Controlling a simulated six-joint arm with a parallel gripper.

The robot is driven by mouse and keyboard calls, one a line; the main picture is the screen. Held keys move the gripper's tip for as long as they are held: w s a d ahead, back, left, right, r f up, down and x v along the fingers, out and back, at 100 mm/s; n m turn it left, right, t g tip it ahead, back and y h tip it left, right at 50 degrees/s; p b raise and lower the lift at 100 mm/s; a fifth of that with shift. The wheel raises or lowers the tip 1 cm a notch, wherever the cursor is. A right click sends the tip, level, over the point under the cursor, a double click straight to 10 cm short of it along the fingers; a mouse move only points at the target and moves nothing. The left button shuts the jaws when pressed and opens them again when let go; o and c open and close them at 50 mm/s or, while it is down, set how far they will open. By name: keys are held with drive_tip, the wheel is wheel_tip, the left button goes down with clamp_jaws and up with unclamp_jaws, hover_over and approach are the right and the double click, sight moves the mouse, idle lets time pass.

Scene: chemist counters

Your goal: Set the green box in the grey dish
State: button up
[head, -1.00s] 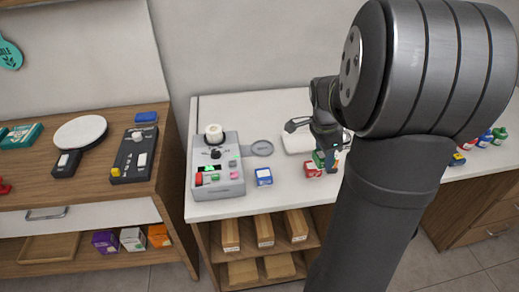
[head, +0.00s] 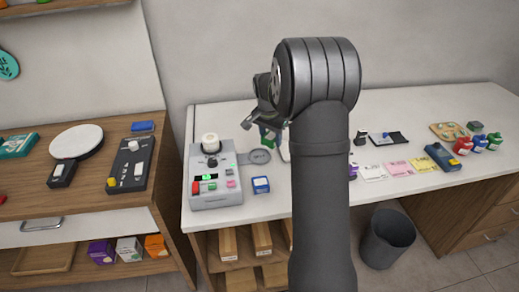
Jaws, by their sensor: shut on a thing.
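The green box (head: 267,138) is held in my gripper (head: 264,128), which is shut on it. The box is partly hidden by the gripper and my arm. The grey dish (head: 260,157) is the small round one on the white counter, just right of the grey device. The green box shows just above and behind the dish in the picture. I cannot tell how high it is over the counter. The inside of the dish looks empty.
A grey device (head: 212,186) with a white roll and coloured buttons stands left of the dish. A blue box (head: 261,185) stands in front of the dish. My arm hides the counter's middle. Coloured cards (head: 397,168) and bottles (head: 478,145) are at the right.

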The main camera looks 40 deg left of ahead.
hover_over(260, 156)
wheel_tip(260, 156, down, 3)
drive_tip(key=shift+s+r, duration=0.15)
drive_tip(key=shift+r, duration=0.05)
drive_tip(key=shift+f, duration=1.95)
drive_tip(key=shift+f, duration=0.4)
drive_tip(key=o, duration=1)
drive_tip(key=shift+a+r, duration=0.1)
drive_tip(key=shift+r, duration=0.45)
drive_tip(key=r, duration=0.4)
drive_tip(key=s+r, duration=0.1)
drive_tip(key=r, duration=0.6)
drive_tip(key=shift+s+r, duration=0.3)
drive_tip(key=shift+s, duration=0.1)
